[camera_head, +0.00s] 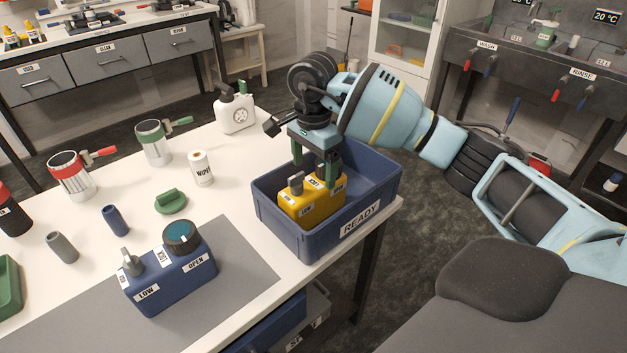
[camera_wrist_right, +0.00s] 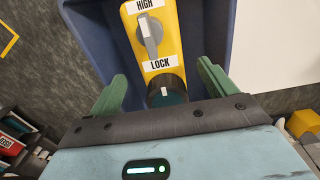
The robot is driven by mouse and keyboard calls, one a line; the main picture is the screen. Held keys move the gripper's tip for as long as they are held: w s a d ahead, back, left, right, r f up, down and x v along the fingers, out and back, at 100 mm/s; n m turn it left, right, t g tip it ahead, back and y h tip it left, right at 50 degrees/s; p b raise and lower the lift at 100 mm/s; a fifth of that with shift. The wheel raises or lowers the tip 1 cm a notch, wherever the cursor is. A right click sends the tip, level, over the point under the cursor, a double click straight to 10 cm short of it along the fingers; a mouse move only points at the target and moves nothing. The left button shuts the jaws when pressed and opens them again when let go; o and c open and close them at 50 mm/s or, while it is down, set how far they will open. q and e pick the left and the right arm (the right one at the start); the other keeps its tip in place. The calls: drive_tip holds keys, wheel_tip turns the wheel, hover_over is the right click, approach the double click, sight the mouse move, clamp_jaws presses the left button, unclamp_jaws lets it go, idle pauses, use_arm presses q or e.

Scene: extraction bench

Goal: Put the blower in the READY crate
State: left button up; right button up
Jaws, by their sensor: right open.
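A blue unit (camera_head: 170,278) of like form, with a teal-topped knob, stands on the grey mat. The frames do not name either unit a blower. My left gripper is not in view.
The crate stands at the right edge of the white table (camera_head: 245,170). The grey mat (camera_head: 235,285) is clear right of the blue unit.

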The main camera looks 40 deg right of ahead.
wheel_tip(320, 180, up, 6)
drive_tip(key=shift+f, duration=0.1)
